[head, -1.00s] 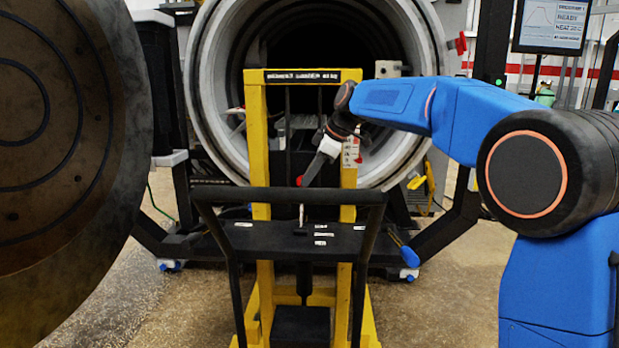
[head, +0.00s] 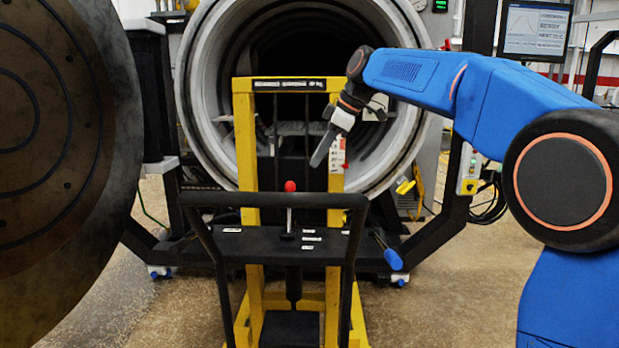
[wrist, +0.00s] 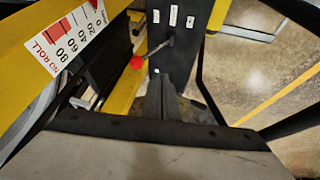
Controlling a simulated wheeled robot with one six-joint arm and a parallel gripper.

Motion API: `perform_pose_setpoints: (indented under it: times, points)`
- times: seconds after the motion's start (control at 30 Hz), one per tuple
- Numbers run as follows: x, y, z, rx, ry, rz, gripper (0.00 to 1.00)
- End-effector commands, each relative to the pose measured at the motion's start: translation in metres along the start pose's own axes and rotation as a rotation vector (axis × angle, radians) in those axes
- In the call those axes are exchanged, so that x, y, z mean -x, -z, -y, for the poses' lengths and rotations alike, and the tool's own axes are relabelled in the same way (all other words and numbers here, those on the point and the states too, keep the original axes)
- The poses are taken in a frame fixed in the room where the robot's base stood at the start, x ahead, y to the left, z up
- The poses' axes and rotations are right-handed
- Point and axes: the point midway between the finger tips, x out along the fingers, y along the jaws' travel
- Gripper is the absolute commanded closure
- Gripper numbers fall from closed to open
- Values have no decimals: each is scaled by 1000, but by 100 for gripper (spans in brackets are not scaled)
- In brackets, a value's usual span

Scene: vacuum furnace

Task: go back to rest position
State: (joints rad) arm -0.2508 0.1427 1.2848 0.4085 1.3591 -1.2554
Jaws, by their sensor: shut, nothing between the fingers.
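My gripper (head: 322,156) hangs in front of the yellow lifter's right post in the head view, pointing down and to the left. Its fingers are together with nothing between them; in the wrist view the fingers (wrist: 161,98) show closed. The yellow lifter (head: 245,150) stands before the open furnace. Its red-knobbed lever (head: 290,187) rises from the black deck, below and left of my gripper and apart from it. The red knob (wrist: 137,62) also shows in the wrist view, left of the fingers.
The round furnace opening (head: 205,60) is behind the lifter. The large round door (head: 70,150) fills the left side. A black handle bar (head: 270,200) crosses in front of the lifter. A monitor (head: 536,31) stands at the back right. Floor is clear at front right.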

Motion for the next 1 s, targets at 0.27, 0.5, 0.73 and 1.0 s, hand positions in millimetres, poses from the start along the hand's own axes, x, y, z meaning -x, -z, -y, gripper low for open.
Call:
perform_pose_setpoints:
  times: [0.27,0.5,0.73,1.0]
  points:
    - [28,-64,59,-248,-63,66,100]
    - [40,-127,124,-482,-132,120,100]
    - [40,-188,192,-700,-207,161,100]
    - [28,-256,274,-936,-300,194,100]
